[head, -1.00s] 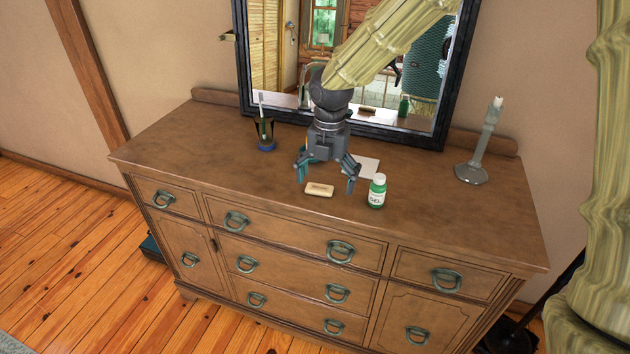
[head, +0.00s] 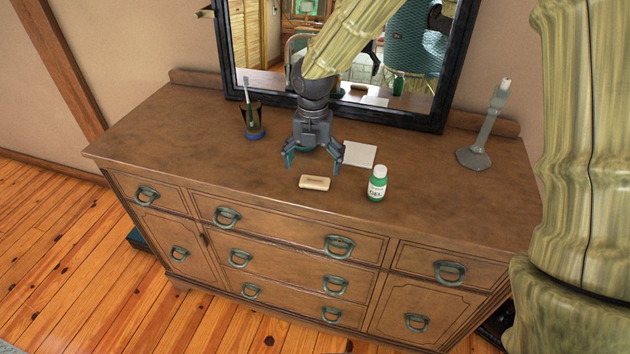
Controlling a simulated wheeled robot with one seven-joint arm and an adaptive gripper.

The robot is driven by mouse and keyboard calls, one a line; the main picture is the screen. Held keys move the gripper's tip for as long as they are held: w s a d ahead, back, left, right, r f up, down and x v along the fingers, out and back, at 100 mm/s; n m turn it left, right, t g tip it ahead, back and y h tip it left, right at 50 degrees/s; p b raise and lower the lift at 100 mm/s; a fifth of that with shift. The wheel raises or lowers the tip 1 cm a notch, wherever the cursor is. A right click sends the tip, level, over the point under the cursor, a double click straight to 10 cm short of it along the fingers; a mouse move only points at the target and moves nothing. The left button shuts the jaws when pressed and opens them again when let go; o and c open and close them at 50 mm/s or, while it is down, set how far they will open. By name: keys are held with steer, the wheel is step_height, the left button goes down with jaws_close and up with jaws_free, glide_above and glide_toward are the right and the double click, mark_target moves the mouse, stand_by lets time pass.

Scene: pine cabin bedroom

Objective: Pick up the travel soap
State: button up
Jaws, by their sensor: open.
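The travel soap, a small cream bar with dark lettering (head: 314,183), lies flat on the wooden dresser top (head: 210,165) near its front edge. My gripper (head: 312,167) hangs over the dresser with its fingers pointing down and spread wide. It is open and empty. In the picture its fingertips are just above and behind the soap, and they do not appear to touch it. Their exact height over the dresser top is hard to tell.
A green-and-white bottle (head: 376,184) stands right of the soap. A white paper (head: 359,154) lies behind. A dark cup with a toothbrush (head: 252,121) is at left, a candlestick (head: 483,135) at right. A black-framed mirror (head: 440,80) stands behind my arm.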

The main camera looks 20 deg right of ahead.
mark_target(315, 179)
steer(key=f, duration=0.1)
steer(key=f+p, duration=0.1)
steer(key=f, duration=0.1)
steer(key=shift+w+d+f, duration=0.2)
steer(key=shift+d+f, duration=0.1)
steer(key=shift+f, duration=0.65)
steer(key=c, duration=1.1)
